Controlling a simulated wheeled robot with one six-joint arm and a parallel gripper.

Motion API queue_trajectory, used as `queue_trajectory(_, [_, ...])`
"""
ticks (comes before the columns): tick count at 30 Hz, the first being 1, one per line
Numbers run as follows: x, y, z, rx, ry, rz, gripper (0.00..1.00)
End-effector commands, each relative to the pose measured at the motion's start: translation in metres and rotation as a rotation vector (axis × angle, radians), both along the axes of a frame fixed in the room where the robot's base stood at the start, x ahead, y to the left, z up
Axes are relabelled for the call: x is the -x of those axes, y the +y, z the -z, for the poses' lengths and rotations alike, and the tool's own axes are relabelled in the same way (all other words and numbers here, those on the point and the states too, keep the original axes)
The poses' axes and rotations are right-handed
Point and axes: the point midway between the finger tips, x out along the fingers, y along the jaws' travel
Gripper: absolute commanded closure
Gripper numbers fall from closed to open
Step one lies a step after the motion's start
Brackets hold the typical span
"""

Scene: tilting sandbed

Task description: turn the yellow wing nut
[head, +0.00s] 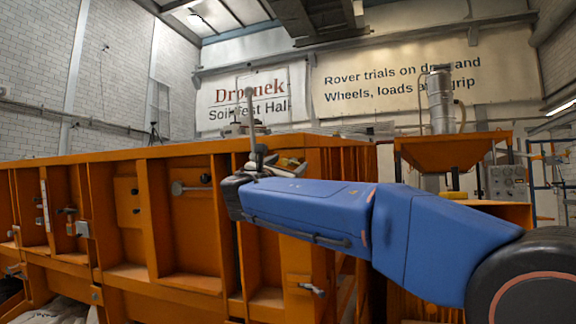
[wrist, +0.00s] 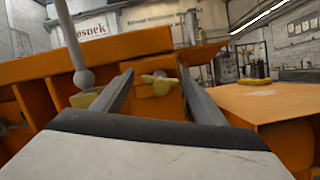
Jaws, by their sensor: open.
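The yellow wing nut (wrist: 160,84) shows in the wrist view, against an orange panel of the sandbed. It is seen between my gripper's two grey fingers (wrist: 157,78). The fingers are apart, and nothing is held between them. The wing nut appears beyond the fingertips, and I cannot tell the exact gap. In the head view my blue arm reaches left in front of the bed. I cannot make out the wing nut in that view.
The orange ribbed sandbed wall (head: 190,225) fills the left of the head view. A grey rod with a ball end (wrist: 83,76) stands close on the left in the wrist view, with a pale yellow piece (wrist: 84,99) below it. An orange surface (wrist: 265,103) lies to the right.

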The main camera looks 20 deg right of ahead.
Motion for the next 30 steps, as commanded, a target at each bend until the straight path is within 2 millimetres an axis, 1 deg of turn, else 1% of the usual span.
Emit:
queue_trajectory(9, [-0.002,-0.0016,-0.0011,0.0,0.0,0.0,0.34])
queue_trajectory(10, [-0.002,-0.0016,-0.0011,0.0,0.0,0.0,0.37])
queue_trajectory(11, [-0.002,-0.0016,-0.0012,0.0,0.0,0.0,0.44])
queue_trajectory(12, [-0.0019,-0.0016,-0.0011,0.0,0.0,0.0,0.53])
queue_trajectory(15, [-0.0018,-0.0016,-0.0011,0.0,0.0,0.0,0.76])
queue_trajectory(23, [-0.0018,-0.0014,-0.001,-0.012,-0.008,-0.002,0.76])
queue_trajectory(30, [-0.0021,-0.001,-0.0008,-0.092,-0.061,-0.019,0.76])
